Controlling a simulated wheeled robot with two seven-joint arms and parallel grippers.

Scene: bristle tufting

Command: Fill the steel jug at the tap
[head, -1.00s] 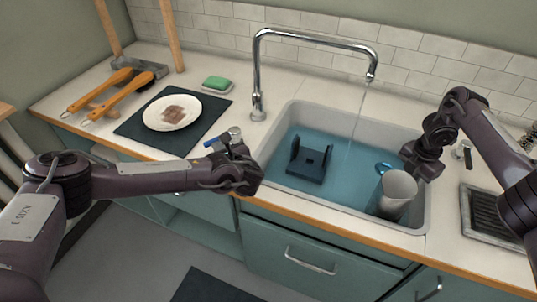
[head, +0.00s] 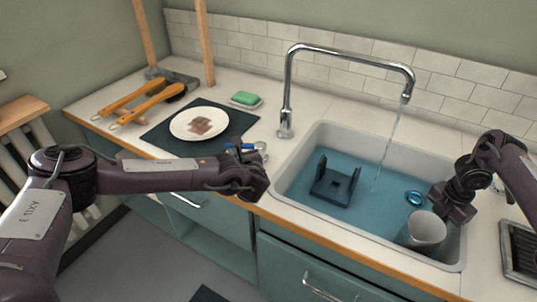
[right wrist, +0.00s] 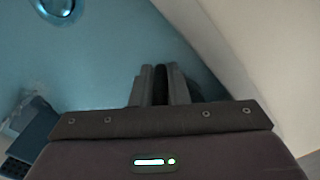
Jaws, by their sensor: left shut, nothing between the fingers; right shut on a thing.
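The steel jug (head: 425,230) stands roughly upright with its mouth up in the sink's front right corner; its inside cannot be seen clearly. My right gripper (head: 452,208) is beside it, shut on a dark part that looks like its handle; in the right wrist view the fingers (right wrist: 160,85) close on something black. The tap (head: 290,90) arches over the sink, and a thin stream (head: 388,150) falls from its spout into the basin, left of the jug. My left gripper (head: 255,180) is shut and empty, in front of the tap's blue-tipped lever (head: 242,147), partly hiding it.
A dark holder (head: 335,182) stands in the sink (head: 322,135), with a blue-rimmed drain (head: 414,198) to its right. A plate (head: 185,123), a green soap (head: 245,98) and orange-handled tools (head: 150,104) lie on the counter at left. A grate (head: 522,250) is at far right.

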